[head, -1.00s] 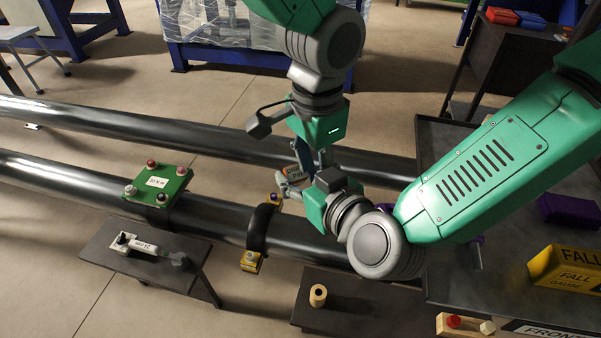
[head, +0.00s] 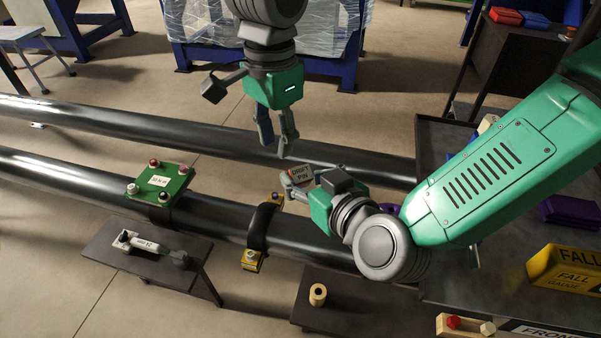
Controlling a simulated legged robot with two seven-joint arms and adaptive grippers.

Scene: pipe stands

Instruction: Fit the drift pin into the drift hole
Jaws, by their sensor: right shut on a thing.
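The drift pin (head: 301,174), with an orange and white label reading "DRIFT PIN", is held above the near pipe. My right gripper (head: 299,186) is shut on it, and its fingers hide part of it. My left gripper (head: 276,147) hangs above and to the left of the pin, with its two fingers apart and nothing between them. I cannot identify the drift hole for certain. A black strap with yellow fittings (head: 251,261) sits around the near pipe, below and to the left of the pin.
Two dark pipes run across, the near one (head: 80,176) and the far one (head: 120,123). A green plate (head: 160,181) sits on the near pipe. A tool (head: 150,246) lies on a low dark table. A tan ring (head: 318,294) and yellow block (head: 567,272) are at right.

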